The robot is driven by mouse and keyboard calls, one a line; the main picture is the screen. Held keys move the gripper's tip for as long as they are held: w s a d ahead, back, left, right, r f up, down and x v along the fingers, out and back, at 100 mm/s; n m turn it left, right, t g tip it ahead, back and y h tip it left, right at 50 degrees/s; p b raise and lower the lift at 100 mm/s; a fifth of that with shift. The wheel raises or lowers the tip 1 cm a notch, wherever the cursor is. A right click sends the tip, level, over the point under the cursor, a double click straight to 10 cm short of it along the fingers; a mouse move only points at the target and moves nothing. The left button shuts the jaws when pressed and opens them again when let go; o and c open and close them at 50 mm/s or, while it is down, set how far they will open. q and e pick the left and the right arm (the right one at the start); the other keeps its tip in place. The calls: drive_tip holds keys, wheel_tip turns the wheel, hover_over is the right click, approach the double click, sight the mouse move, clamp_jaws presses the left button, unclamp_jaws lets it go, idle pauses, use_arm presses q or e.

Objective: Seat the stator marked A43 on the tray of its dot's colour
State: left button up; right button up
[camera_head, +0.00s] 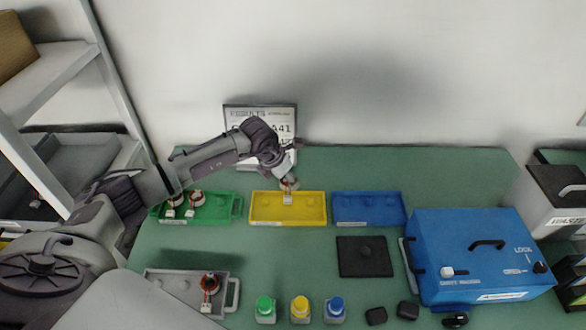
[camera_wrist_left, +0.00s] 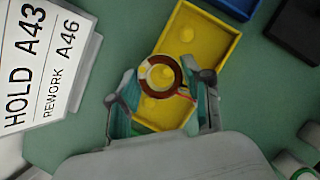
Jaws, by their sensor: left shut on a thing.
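My left gripper (camera_head: 287,181) is shut on a copper-coloured stator ring (camera_head: 289,188) with a white tag, over the left-middle part of the yellow tray (camera_head: 315,218). In the left wrist view the stator (camera_wrist_left: 160,76) sits between my fingertips (camera_wrist_left: 163,92), above the yellow tray (camera_wrist_left: 222,43); whether it touches the tray is unclear. Its marking is not readable. The results sign (camera_head: 287,113) stands behind; in the left wrist view the sign (camera_wrist_left: 45,60) reads HOLD A43 and REWORK A46. My right gripper is not in view.
The green tray (camera_head: 225,215) at left holds two stators; the blue tray (camera_head: 368,208) is empty. A grey tray (camera_head: 180,276) holds one stator (camera_head: 210,284). Green, yellow and blue bottles (camera_head: 300,308) stand in front. A black pad (camera_head: 364,262) and blue machine (camera_head: 475,255) are at right.

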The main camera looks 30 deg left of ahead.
use_arm(q)
drive_tip(key=shift+s+f, duration=0.25)
drive_tip(key=shift+f, duration=0.15)
drive_tip(key=shift+f+b, duration=0.35)
drive_tip(key=shift+b, duration=0.15)
drive_tip(key=shift+w+f+b, duration=0.15)
drive_tip(key=shift+f+b, duration=0.75)
drive_tip(key=shift+f, duration=0.6)
drive_tip(key=shift+f+b, duration=0.75)
drive_tip(key=shift+f, duration=0.15)
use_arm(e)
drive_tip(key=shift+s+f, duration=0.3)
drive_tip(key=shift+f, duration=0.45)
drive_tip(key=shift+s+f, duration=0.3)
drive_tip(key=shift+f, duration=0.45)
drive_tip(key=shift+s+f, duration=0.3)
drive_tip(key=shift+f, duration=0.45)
use_arm(q)
drive_tip(key=shift+f+b, duration=0.35)
drive_tip(key=shift+b, duration=0.1)
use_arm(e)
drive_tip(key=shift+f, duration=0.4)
use_arm(q)
drive_tip(key=o, duration=1.1)
